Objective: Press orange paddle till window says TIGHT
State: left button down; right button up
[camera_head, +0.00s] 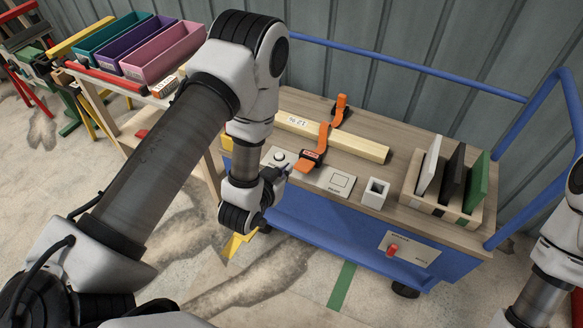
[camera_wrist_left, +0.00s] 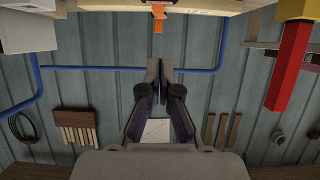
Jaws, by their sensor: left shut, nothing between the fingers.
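Two orange clamps sit at the pale wooden beam (camera_head: 345,143) on the cart top. The near clamp has an upright orange part (camera_head: 323,137) and a lower orange paddle (camera_head: 304,166) with a small dark red window (camera_head: 313,155); its lettering is too small to read. The far clamp (camera_head: 339,108) stands behind the beam. My left gripper (camera_head: 284,173) is shut and empty, just left of the near clamp's paddle; contact cannot be told. In the left wrist view its fingers (camera_wrist_left: 159,74) are together, with an orange part (camera_wrist_left: 158,16) beyond them. My right gripper is out of view.
A round button (camera_head: 279,156) and a square plate (camera_head: 340,182) lie near the cart's front edge. A white square cup (camera_head: 375,193) and a rack (camera_head: 440,205) of upright panels stand to the right. A blue rail (camera_head: 400,62) runs behind. Coloured bins (camera_head: 165,50) are at left.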

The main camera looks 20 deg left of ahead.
pick_arm(q)
jog(key=shift+w+d+r+g+p, duration=0.2)
jog(key=shift+w+r+g+p, duration=0.25)
jog(key=shift+w+r+g, duration=0.2)
jog(key=shift+w+f, duration=0.15)
jog(key=shift+f, duration=0.05)
send_over(300, 171)
jog(key=f, duration=0.4)
jog(key=shift+w+f+p, duration=0.2)
jog(key=shift+p, duration=0.2)
notch_tip(300, 171, down, 4)
jog(key=shift+r, duration=0.2)
jog(key=shift+s+f, duration=0.2)
jog(key=shift+f, duration=0.15)
